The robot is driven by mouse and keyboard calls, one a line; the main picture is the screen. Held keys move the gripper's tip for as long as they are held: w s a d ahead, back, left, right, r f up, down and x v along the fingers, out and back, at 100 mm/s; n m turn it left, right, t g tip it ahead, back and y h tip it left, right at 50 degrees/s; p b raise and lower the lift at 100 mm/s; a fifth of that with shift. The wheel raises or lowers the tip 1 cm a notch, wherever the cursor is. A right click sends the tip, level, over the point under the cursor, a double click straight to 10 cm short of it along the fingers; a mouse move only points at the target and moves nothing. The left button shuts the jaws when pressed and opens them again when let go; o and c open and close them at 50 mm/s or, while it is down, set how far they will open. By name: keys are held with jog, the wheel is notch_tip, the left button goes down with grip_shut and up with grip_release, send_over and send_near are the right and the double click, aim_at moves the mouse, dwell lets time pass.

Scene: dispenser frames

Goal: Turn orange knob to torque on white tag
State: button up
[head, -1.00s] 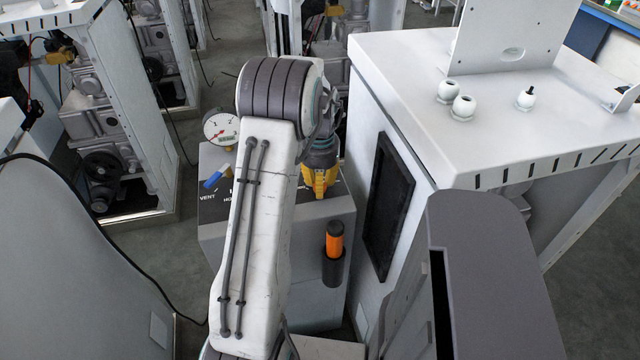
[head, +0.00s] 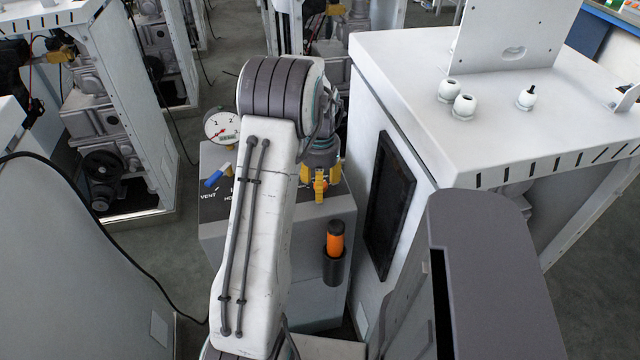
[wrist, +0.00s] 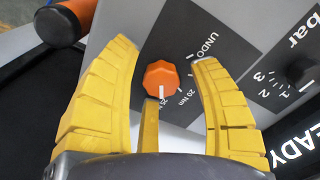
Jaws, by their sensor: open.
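The orange knob (wrist: 160,78) shows in the wrist view on a dark dial plate marked UNDO and 20 Nm, with another mark, perhaps 25, partly hidden beside a finger. A white line on the knob points down in the picture, toward that mark. My gripper (wrist: 167,54) is open, with yellow fingers on the left and right of the knob and a third below it. The third finger's tip is close to the knob; I cannot tell whether it touches. In the head view my gripper (head: 320,184) is over the grey box. I cannot make out a white tag.
An orange-handled tool (head: 335,238) sits in a black holder on the box front. A gauge (head: 221,127) and a blue lever (head: 213,178) are left of my arm. A white cabinet (head: 400,75) stands close on the right.

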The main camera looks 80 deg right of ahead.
notch_tip(320, 180, up, 12)
dwell(0.7)
dwell(0.9)
